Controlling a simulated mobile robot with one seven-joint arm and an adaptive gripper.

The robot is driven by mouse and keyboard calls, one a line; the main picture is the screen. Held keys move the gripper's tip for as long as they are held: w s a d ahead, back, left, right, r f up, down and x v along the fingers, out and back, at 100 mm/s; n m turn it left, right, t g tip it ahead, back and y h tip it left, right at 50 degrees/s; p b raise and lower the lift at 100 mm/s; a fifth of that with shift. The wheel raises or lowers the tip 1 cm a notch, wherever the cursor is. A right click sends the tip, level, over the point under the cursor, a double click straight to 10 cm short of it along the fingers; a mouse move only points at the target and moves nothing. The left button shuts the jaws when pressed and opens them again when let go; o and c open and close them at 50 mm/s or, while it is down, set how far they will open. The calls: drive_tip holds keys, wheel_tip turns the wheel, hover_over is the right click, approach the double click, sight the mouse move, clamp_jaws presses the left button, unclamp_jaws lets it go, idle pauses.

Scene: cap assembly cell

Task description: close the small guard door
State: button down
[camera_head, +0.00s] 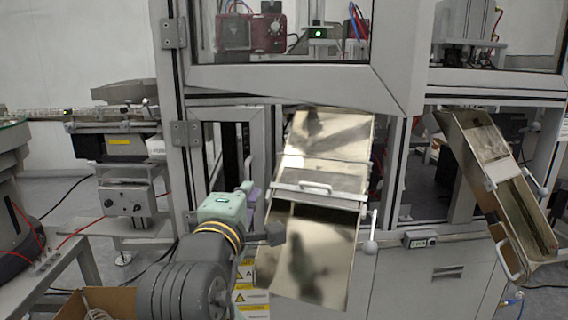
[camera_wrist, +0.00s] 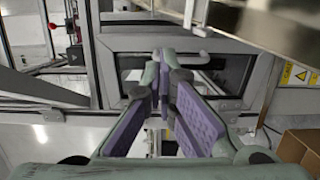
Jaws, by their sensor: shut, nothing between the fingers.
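The small guard door (camera_head: 258,135) is a narrow grey frame below the large upper door, left of the metal chute in the head view. A hinge (camera_head: 186,133) is at its left. I cannot tell exactly how far it stands open. In the wrist view a grey framed panel (camera_wrist: 120,43) with a pale handle (camera_wrist: 186,27) lies ahead of the fingers. My gripper (camera_wrist: 161,70) has purple pads and its fingertips are together, with nothing between them. In the head view my green wrist partly hides it, in front of the lower part of the small door.
The large upper guard door (camera_head: 280,78) juts out above. A shiny metal chute (camera_head: 315,245) with handles stands close on the right. A second chute (camera_head: 500,190) is farther right. A cardboard box (camera_head: 110,300) is at lower left. Cables lie on the floor.

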drive_tip(key=p, duration=1.1)
approach(264, 161)
drive_tip(key=x, duration=0.6)
drive_tip(key=shift+w+r, duration=0.1)
drive_tip(key=shift+w, duration=0.15)
drive_tip(key=shift+p+x, duration=0.45)
drive_tip(key=shift+x, duration=0.65)
drive_tip(key=shift+d, duration=0.15)
drive_tip(key=shift+s, duration=0.15)
